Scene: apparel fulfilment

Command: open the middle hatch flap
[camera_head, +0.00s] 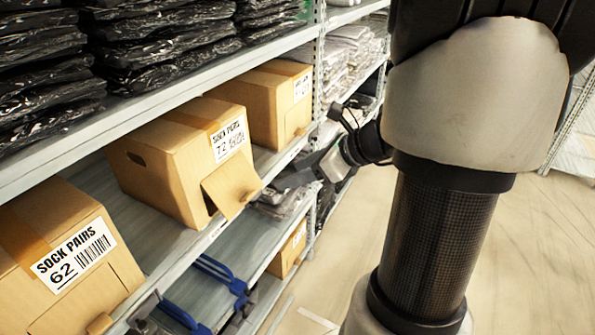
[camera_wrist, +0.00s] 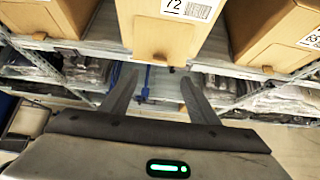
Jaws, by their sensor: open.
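The middle box (camera_head: 180,160), labelled SOCK PAIRS 72, sits on the shelf between two similar cartons. Its front flap (camera_head: 228,190) tilts outward from the box face, with a dark gap at its left side. In the wrist view the flap (camera_wrist: 165,38) is at top centre, with a small tab (camera_wrist: 160,58) at its lower edge. My gripper (camera_wrist: 160,80) is open and empty, its two dark fingers spread below the tab. In the head view my gripper (camera_head: 283,183) is just right of the flap. I cannot tell whether a finger touches it.
The SOCK PAIRS 62 box (camera_head: 70,265) stands at near left and another box (camera_head: 268,105) stands farther along. The shelf edge (camera_head: 215,235) runs below the boxes. Black bagged garments (camera_head: 165,40) fill the shelf above. The aisle floor (camera_head: 350,235) is open.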

